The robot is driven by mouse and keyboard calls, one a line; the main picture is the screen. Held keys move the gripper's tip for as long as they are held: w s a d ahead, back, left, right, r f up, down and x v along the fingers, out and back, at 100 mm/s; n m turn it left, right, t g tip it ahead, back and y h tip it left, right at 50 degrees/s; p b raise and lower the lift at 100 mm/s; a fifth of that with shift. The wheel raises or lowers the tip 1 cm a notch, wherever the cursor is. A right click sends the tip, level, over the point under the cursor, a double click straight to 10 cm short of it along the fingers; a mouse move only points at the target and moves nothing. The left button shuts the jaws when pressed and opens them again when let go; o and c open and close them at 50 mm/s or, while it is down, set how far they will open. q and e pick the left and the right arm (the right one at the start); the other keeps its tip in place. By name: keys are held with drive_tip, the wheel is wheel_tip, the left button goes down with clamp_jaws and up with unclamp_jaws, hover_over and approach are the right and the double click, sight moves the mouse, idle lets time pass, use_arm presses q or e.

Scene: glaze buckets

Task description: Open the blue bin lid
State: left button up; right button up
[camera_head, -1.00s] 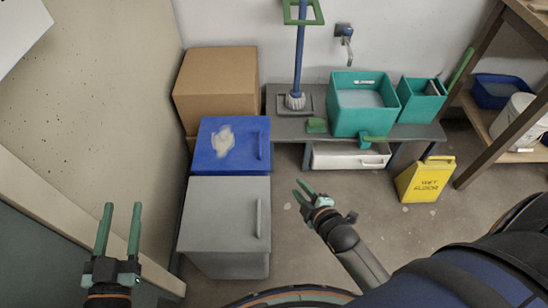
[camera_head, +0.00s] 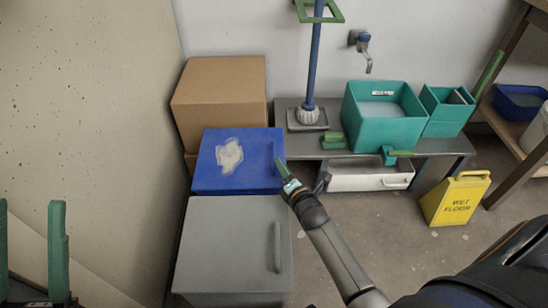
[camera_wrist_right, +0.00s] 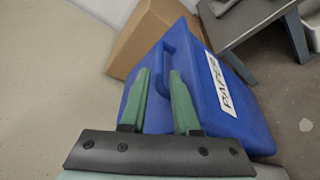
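The blue bin (camera_head: 208,178) stands behind the grey bin. Its blue lid (camera_head: 258,150) lies flat and closed, with a pale smear on top. My right gripper (camera_head: 281,170) is at the lid's right edge and covers most of the handle there. In the right wrist view, the blue bin (camera_wrist_right: 205,65) carries a PAPER label, and its handle (camera_wrist_right: 166,52) shows between the two spread green fingers (camera_wrist_right: 159,75). I cannot tell whether they touch it. My left gripper (camera_head: 30,210) is open and empty at the lower left, partly cut off.
The grey bin (camera_head: 225,250) is in front of the blue bin, and a cardboard box (camera_head: 220,95) is behind it. A low bench (camera_head: 440,147) with teal tubs (camera_head: 385,130) stands to the right. A yellow wet-floor sign (camera_head: 455,198) is on the floor.

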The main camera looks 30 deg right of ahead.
sight(274, 152)
drive_tip(key=b+x, duration=0.2)
drive_tip(key=x, duration=0.4)
drive_tip(key=shift+w+f, duration=0.1)
drive_tip(key=shift+f, duration=0.05)
use_arm(q)
drive_tip(key=shift+n, duration=0.4)
drive_tip(key=shift+w+d+f+b, duration=0.15)
drive_tip(key=shift+f+b, duration=0.35)
drive_tip(key=shift+f, duration=1.5)
use_arm(e)
drive_tip(key=shift+w+d, duration=0.1)
drive_tip(key=shift+w, duration=0.65)
clamp_jaws()
drive_tip(key=shift+f, duration=0.1)
